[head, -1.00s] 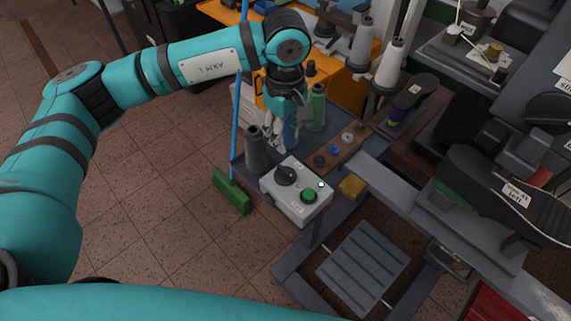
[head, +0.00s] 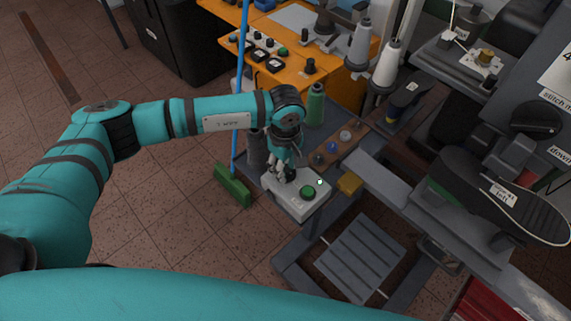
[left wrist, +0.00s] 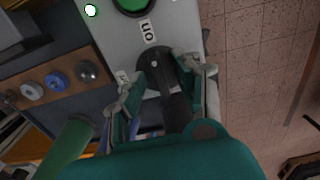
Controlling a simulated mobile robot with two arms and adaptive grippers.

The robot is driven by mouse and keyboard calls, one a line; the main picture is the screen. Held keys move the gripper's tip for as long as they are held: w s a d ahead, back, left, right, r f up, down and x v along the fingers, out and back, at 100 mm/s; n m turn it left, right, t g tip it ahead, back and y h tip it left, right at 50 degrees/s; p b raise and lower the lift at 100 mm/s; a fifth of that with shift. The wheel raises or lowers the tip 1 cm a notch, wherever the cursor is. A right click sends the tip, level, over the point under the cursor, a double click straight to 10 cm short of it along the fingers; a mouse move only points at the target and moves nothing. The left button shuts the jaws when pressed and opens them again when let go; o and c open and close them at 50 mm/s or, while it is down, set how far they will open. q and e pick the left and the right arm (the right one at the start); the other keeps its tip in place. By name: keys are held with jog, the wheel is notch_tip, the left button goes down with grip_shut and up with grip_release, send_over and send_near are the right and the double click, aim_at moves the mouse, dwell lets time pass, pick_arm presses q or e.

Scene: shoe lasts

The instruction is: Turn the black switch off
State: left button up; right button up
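The green button (head: 308,192) and a lit indicator (left wrist: 91,11) are beside the switch. My right gripper is not in view.
A wooden strip (head: 348,150) with several small knobs lies behind the box. A green bottle (head: 315,105) and a dark spool (head: 256,148) stand close by. A green broom head (head: 232,186) is on the floor to the left.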

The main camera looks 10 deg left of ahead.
pick_arm(q)
grip_shut()
jog(key=shift+f+n+b, duration=0.15)
jog(key=shift+n+b, duration=0.55)
jog(key=shift+b, duration=0.25)
jog(key=n+b, duration=0.8)
jog(key=b, duration=0.1)
jog(key=shift+n, duration=0.4)
jog(key=n+b, duration=0.4)
jog(key=shift+r+n+b, duration=0.2)
jog(key=shift+n+b, duration=0.8)
jog(key=shift+n, duration=0.8)
